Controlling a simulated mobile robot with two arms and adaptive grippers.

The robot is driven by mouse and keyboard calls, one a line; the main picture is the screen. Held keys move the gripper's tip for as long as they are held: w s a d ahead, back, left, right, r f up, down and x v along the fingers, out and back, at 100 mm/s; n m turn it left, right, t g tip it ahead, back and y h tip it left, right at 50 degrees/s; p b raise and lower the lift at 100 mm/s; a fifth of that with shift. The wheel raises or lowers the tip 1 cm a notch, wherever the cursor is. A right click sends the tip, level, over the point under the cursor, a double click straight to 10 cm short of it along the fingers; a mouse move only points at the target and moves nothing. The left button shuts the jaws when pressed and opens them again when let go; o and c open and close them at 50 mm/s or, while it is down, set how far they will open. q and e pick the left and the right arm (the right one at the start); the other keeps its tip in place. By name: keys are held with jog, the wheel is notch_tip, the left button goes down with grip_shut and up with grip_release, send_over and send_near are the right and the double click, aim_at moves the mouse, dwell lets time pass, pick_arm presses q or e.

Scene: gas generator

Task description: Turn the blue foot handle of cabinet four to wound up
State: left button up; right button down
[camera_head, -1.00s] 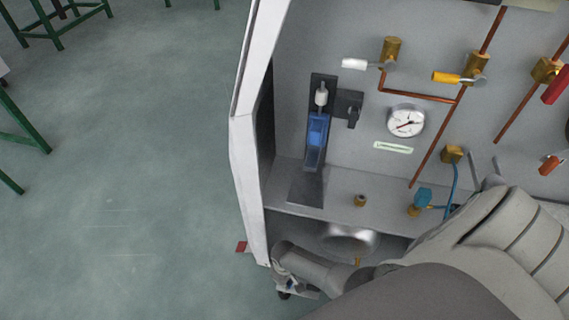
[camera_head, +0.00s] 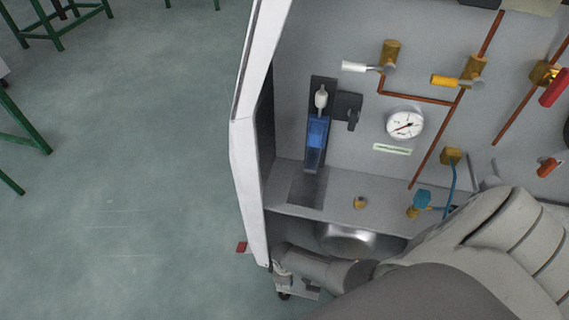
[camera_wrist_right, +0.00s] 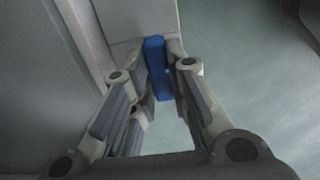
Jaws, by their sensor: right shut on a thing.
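The blue foot handle (camera_wrist_right: 158,72) shows in the right wrist view as a narrow blue bar at the foot of the grey cabinet. My right gripper (camera_wrist_right: 163,60) is shut on it, with one finger on each side of the bar. In the head view my right arm reaches in from the lower right to the bottom left corner of the open cabinet (camera_head: 246,185). The handle and my right fingertips cannot be made out clearly there. My left gripper is in neither view.
The cabinet's panel carries a gauge (camera_head: 404,123), a white-handled valve (camera_head: 355,66), a yellow-handled valve (camera_head: 445,80) and copper pipes. Open floor (camera_head: 120,200) lies left of the cabinet, with green-legged stands (camera_head: 60,22) farther off.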

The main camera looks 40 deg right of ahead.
jog(key=c, duration=1.4)
grip_release()
jog(key=shift+r, duration=6)
